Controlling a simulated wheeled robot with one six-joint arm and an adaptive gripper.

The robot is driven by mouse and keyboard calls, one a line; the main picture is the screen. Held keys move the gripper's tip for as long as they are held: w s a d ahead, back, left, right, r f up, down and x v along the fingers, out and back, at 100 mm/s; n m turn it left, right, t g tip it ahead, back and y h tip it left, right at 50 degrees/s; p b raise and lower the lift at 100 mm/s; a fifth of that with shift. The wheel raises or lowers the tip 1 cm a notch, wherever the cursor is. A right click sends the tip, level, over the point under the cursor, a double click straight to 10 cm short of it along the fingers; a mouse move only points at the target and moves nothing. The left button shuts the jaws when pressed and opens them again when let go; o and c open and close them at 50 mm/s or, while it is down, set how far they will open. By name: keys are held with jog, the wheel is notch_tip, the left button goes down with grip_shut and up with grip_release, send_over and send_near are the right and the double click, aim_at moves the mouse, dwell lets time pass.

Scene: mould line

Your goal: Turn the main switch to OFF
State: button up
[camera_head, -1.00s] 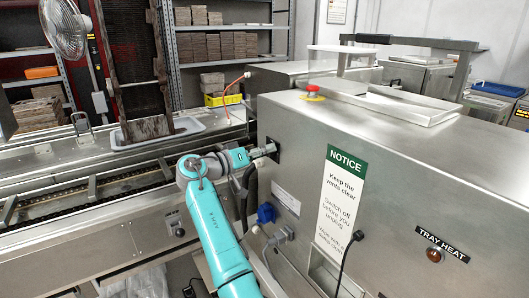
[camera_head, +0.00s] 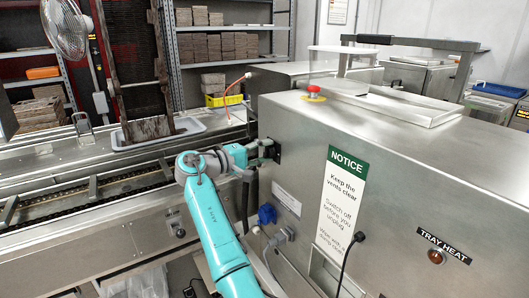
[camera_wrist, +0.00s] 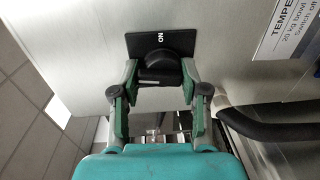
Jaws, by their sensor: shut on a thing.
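The main switch is a dark round knob (camera_wrist: 160,68) on a black plate (camera_wrist: 143,44) marked ON, fixed to the side of the steel machine. In the wrist view, the ON mark appears sideways beyond the knob. My gripper (camera_wrist: 159,80) has one finger on each side of the knob and is shut on it. In the head view, my gripper (camera_head: 268,148) reaches the switch plate (camera_head: 277,152) at the machine's left edge, and the fingers mostly hide the knob. I cannot see an OFF mark.
The steel machine (camera_head: 400,170) fills the right, with a NOTICE sign (camera_head: 342,200) and a red stop button (camera_head: 313,91). A blue plug (camera_head: 266,214) and cables hang below my gripper. A conveyor (camera_head: 80,200) runs along the left.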

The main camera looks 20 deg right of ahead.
jog(key=shift+f+n, duration=0.55)
jog(key=shift+n, duration=0.55)
jog(key=o, duration=1)
jog(key=shift+a+r, duration=0.1)
jog(key=shift+r, duration=0.1)
jog(key=shift+r, duration=0.1)
jog(key=v, duration=1.2)
jog(key=shift+w, duration=0.1)
